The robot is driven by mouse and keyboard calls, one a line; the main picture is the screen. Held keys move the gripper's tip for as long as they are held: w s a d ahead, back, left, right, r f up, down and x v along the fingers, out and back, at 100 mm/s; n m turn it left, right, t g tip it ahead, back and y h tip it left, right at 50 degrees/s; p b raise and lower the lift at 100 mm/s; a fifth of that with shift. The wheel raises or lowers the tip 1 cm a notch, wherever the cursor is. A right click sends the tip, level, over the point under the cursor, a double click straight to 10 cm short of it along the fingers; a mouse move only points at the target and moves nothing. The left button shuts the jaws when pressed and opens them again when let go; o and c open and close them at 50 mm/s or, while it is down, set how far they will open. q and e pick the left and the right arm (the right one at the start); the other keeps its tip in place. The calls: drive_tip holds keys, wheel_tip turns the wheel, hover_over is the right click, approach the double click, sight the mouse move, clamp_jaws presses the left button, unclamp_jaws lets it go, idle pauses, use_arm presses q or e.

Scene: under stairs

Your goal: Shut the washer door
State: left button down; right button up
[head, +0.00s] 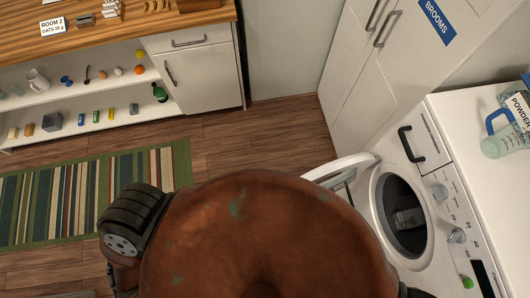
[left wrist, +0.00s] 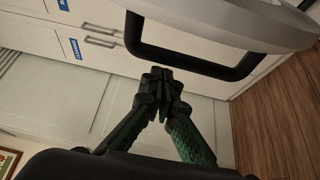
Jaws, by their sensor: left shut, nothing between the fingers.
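The white washer (head: 440,185) stands at the right in the head view. Its round door (head: 340,166) is swung open, seen nearly edge-on, and partly hidden by my brown body. The dark drum opening (head: 402,215) is uncovered, with something grey inside. In the left wrist view, a pale curved rim, which looks like the door (left wrist: 235,22), crosses the top with a black handle bar (left wrist: 190,65) under it. My left gripper (left wrist: 162,78) is shut and empty, with its tips close below the handle; I cannot tell whether they touch. My right gripper is in neither view.
Tall white cupboards (head: 372,55) labelled BROOMS stand behind the washer. A bottle (head: 497,145) and a powder box (head: 519,103) are on the washer top. A low shelf (head: 95,95) with small objects is at the left. A striped rug (head: 80,200) lies on the wooden floor (head: 265,140).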

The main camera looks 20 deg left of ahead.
use_arm(q)
drive_tip(key=shift+s+d, duration=0.7)
drive_tip(key=shift+s, duration=0.3)
drive_tip(key=shift+s+d, duration=0.65)
drive_tip(key=shift+s, duration=0.35)
drive_tip(key=shift+a+p, duration=0.1)
drive_tip(key=shift+p, duration=0.2)
